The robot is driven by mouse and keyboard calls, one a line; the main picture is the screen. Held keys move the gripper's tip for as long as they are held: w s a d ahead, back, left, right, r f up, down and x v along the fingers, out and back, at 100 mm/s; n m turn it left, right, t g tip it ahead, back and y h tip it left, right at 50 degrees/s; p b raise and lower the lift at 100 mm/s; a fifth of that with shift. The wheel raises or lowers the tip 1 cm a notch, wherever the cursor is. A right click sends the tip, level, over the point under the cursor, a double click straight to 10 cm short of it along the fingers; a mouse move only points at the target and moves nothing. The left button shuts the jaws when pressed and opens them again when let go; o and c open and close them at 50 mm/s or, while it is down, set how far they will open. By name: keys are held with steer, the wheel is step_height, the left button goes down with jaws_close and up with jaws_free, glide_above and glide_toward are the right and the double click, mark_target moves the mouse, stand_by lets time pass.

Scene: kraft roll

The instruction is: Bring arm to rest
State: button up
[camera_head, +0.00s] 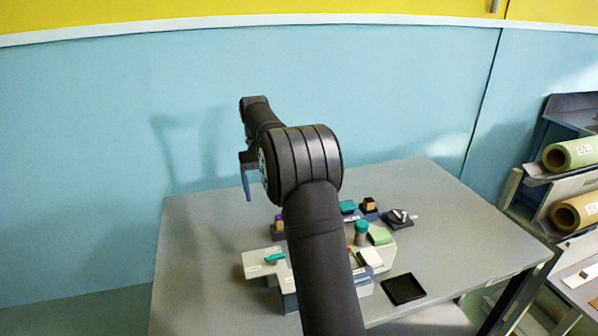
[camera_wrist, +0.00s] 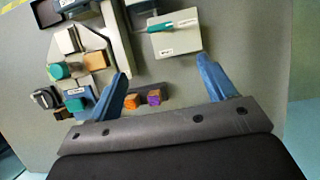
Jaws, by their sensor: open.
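My gripper (camera_wrist: 164,82) is open and empty in the wrist view, with its two blue fingers spread apart above the table. In the head view my gripper (camera_head: 247,190) hangs over the left part of the grey table (camera_head: 200,265), clear of the tabletop. My dark arm crosses the middle of the head view and hides part of the table and some of the things on it.
A grey block with a teal-handled tool (camera_head: 274,258), a teal-capped jar (camera_head: 361,231), a green block (camera_head: 380,235) and a black tray (camera_head: 403,289) are on the table. A rack with rolls (camera_head: 570,153) stands at right. The table's left side is clear.

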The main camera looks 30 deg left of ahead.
mark_target(275, 255)
steer(key=x, duration=1.7)
steer(key=shift+s+d+f, duration=0.1)
steer(key=shift+s+f, duration=0.1)
steer(key=shift+r, duration=0.15)
